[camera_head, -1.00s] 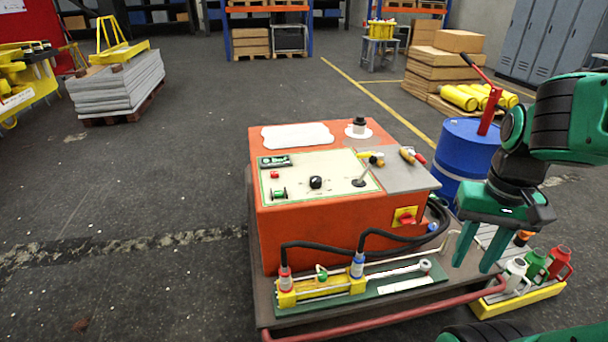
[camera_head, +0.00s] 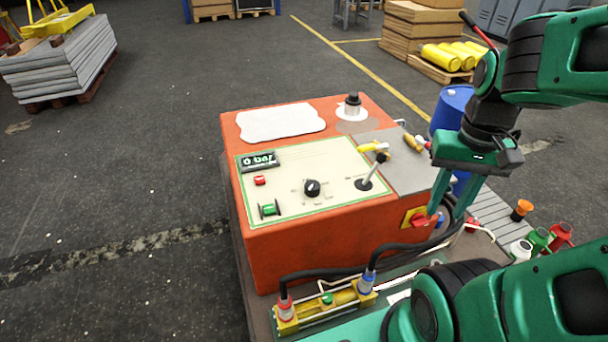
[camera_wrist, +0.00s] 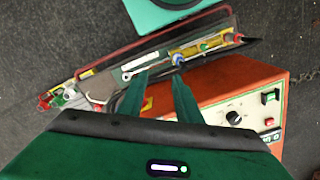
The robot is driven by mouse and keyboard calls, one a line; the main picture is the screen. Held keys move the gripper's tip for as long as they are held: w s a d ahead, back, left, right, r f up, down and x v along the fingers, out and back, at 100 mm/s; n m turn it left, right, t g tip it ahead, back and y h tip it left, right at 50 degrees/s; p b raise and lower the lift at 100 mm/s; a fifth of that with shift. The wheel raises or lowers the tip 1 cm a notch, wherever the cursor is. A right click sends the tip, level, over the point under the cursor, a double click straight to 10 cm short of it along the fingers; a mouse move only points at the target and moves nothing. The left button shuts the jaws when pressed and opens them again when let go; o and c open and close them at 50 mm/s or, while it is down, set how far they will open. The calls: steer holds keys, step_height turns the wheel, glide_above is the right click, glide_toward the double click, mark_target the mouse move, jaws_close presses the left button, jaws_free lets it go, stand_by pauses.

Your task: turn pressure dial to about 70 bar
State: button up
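The pressure dial, a black knob with a white mark (camera_head: 312,188), sits on the cream panel (camera_head: 290,210) of the orange console. It also shows in the wrist view (camera_wrist: 234,118). The green display (camera_head: 258,161) at the panel's back left appears to read 0 bar. My gripper (camera_head: 447,207) is beyond the console's right edge, well to the right of the dial, with its fingers pointing down. In the wrist view its two green fingers (camera_wrist: 160,80) are apart, with nothing between them.
A lever (camera_head: 371,172) stands right of the dial. A red button (camera_head: 260,180) and green switch (camera_head: 269,209) are to its left. A red-yellow switch (camera_head: 418,219) is on the console's side near my gripper. Hoses and a yellow cylinder (camera_head: 345,297) lie in front. A blue drum (camera_head: 452,105) stands behind.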

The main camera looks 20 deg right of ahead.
steer(key=shift+d, duration=0.25)
steer(key=o, duration=0.6)
steer(key=shift+w+r+n, duration=0.15)
steer(key=shift+r+n, duration=0.15)
steer(key=shift+r, duration=0.2)
steer(key=shift+o, duration=0.2)
steer(key=n, duration=1.5)
glide_above(313, 184)
step_height(313, 184, down, 8)
step_height(313, 184, down, 10)
steer(key=shift+a+r, duration=0.1)
steer(key=shift+r, duration=0.15)
